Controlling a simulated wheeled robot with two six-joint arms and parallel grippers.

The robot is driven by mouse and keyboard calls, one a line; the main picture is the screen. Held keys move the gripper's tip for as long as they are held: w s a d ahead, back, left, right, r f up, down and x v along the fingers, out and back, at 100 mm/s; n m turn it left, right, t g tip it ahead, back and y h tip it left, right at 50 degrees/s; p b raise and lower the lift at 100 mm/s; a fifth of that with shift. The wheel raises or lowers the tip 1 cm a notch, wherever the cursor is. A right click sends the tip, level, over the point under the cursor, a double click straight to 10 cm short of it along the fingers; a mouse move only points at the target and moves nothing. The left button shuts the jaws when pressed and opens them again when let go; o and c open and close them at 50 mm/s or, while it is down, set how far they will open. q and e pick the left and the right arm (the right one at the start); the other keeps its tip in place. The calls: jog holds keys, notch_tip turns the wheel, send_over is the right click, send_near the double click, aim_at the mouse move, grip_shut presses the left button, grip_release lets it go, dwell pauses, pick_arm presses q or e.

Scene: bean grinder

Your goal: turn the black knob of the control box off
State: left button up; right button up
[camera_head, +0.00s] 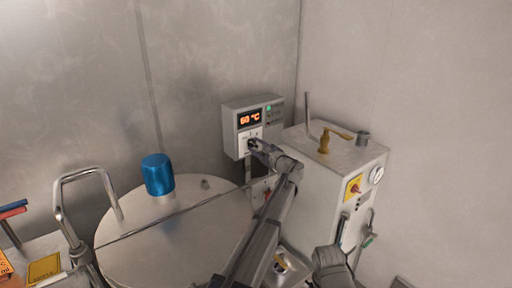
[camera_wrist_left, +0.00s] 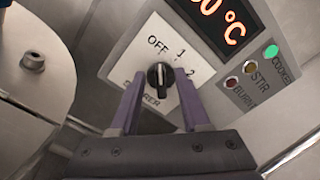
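The control box (camera_head: 238,115) is a light grey box on the back wall with a lit orange temperature display. Its black knob (camera_wrist_left: 160,76) is in the left wrist view, on a white plate marked OFF, 1 and 2. The knob's white mark points up in that view, seemingly towards OFF. My left gripper (camera_head: 258,147) is at the lower part of the box and hides the knob in the head view. In the left wrist view, its two purple fingers (camera_wrist_left: 159,84) stand open on either side of the knob, with small gaps visible.
A green COOKED light (camera_wrist_left: 271,51) glows beside dimmer STIR and BURNT lights. A white machine (camera_head: 325,180) with a brass lever and gauge stands right of the box. A large round metal lid (camera_head: 180,245) and blue cylinder (camera_head: 158,174) are to the left.

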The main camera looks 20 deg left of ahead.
pick_arm(q)
jog(key=v, duration=0.7)
jog(key=shift+s+d, duration=0.25)
jog(key=shift+d, duration=0.05)
